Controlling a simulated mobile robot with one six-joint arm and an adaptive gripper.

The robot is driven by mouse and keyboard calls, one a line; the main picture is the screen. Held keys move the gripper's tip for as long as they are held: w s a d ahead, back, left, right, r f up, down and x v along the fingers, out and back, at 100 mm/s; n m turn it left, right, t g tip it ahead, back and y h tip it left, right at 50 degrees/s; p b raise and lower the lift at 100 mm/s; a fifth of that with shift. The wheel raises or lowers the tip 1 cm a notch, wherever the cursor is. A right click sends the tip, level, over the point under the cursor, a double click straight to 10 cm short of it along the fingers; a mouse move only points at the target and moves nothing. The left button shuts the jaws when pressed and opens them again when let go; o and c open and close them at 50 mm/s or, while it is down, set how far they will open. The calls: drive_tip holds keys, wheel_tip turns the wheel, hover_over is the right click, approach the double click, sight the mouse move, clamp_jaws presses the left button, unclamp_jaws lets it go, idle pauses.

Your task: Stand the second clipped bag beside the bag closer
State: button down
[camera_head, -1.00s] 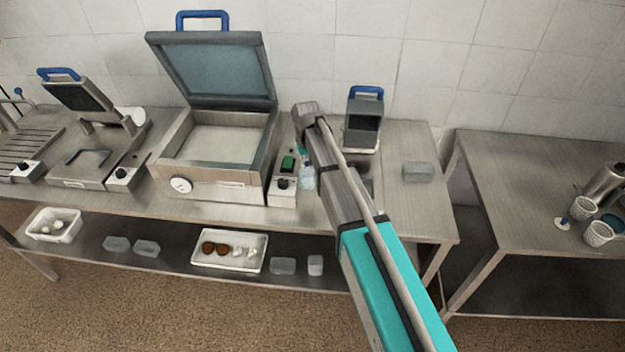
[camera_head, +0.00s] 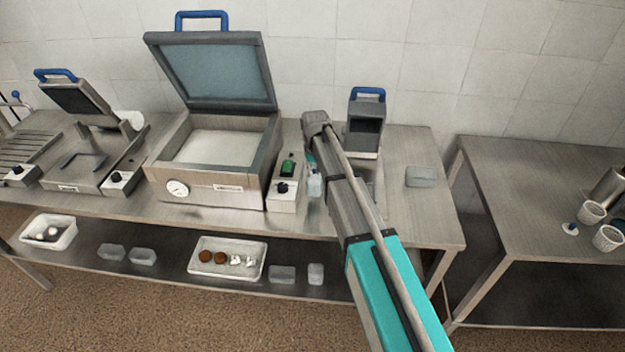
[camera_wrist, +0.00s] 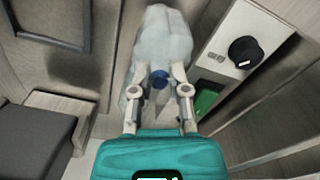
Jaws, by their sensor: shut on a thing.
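My gripper (camera_wrist: 160,88) is shut on the neck of a pale translucent bag (camera_wrist: 162,40), at its blue clip (camera_wrist: 159,78). In the head view the bag (camera_head: 315,187) shows as a small pale shape just right of the control box with the green switch; my arm hides most of the gripper. I cannot tell whether the bag touches the counter. A grey device with a blue handle (camera_head: 364,122), probably the bag closer, stands at the back of the counter, right of my wrist.
The control box (camera_wrist: 228,65) is close to the bag's right in the wrist view. A large open-lidded machine (camera_head: 215,165) stands left of it. A clear tub (camera_head: 420,176) sits at the counter's right end. Cups (camera_head: 592,212) stand on the separate right table.

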sight(316, 178)
drive_tip(key=shift+w+d+f+b, duration=0.2)
drive_tip(key=shift+w+f+b, duration=0.1)
drive_tip(key=shift+f+b, duration=1.6)
drive_tip(key=shift+f, duration=0.1)
drive_tip(key=shift+f, duration=0.15)
drive_tip(key=c, duration=0.6)
unclamp_jaws()
drive_tip(key=shift+r, duration=0.25)
wheel_tip(316, 178, up, 12)
drive_tip(key=p, duration=1.2)
